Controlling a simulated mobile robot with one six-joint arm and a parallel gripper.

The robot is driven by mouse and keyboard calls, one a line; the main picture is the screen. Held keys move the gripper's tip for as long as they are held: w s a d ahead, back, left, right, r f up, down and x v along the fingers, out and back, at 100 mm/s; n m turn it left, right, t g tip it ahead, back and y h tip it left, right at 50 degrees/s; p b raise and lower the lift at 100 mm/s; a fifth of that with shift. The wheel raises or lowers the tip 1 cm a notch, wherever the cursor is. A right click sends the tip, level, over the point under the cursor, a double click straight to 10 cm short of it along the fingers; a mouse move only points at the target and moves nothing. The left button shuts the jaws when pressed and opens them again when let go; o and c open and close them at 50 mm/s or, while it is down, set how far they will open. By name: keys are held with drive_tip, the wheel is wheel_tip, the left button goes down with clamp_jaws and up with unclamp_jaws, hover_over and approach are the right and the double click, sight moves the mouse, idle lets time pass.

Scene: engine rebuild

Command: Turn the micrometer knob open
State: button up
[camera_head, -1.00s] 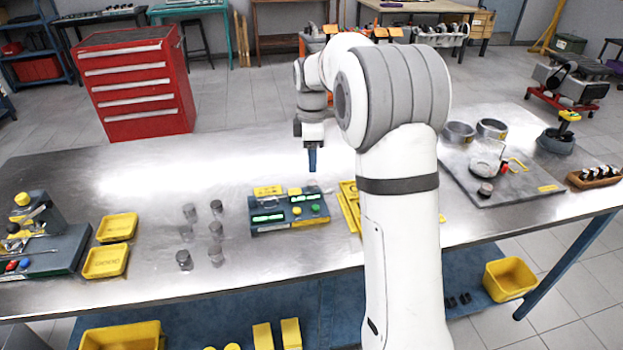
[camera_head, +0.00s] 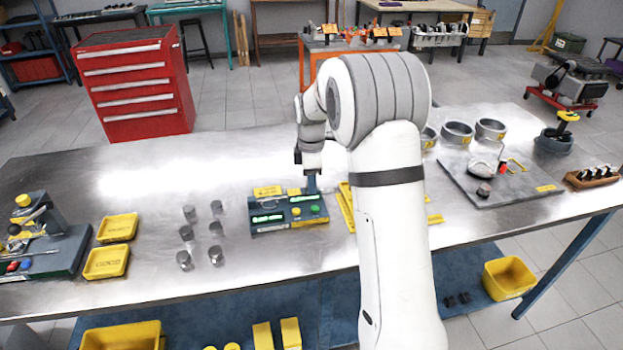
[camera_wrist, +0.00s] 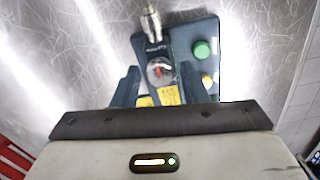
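The gauge unit (camera_head: 290,222) stands mid-table, a dark blue-grey box with green displays, yellow labels and a green button. In the wrist view, its body (camera_wrist: 184,37) is below my gripper. A round dark knob with a red mark (camera_wrist: 160,70) shows between my fingers, and a silver cylindrical piece (camera_wrist: 152,24) sticks out beyond it. I take these as the micrometer parts. My gripper (camera_head: 311,185) is low at the unit's back right edge. In the wrist view, my gripper (camera_wrist: 160,84) has its blue fingers apart, one on each side of the knob. Contact cannot be told.
Several small grey cylinders (camera_head: 187,233) stand left of the unit. Yellow trays (camera_head: 106,262) lie further left. A yellow piece (camera_head: 345,205) lies just right, partly behind my arm. A grey plate (camera_head: 520,194) with parts is at the right. The table behind the unit is clear.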

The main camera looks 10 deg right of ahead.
drive_tip(key=c, duration=0.8)
drive_tip(key=shift+m, duration=0.3)
drive_tip(key=m, duration=0.5)
drive_tip(key=shift+b, duration=0.3)
drive_tip(key=m, duration=0.5)
drive_tip(key=shift+m, duration=0.4)
drive_tip(key=m, duration=0.6)
drive_tip(key=shift+b, duration=0.3)
drive_tip(key=m, duration=0.6)
drive_tip(key=shift+r+m, duration=0.1)
drive_tip(key=shift+m, duration=0.2)
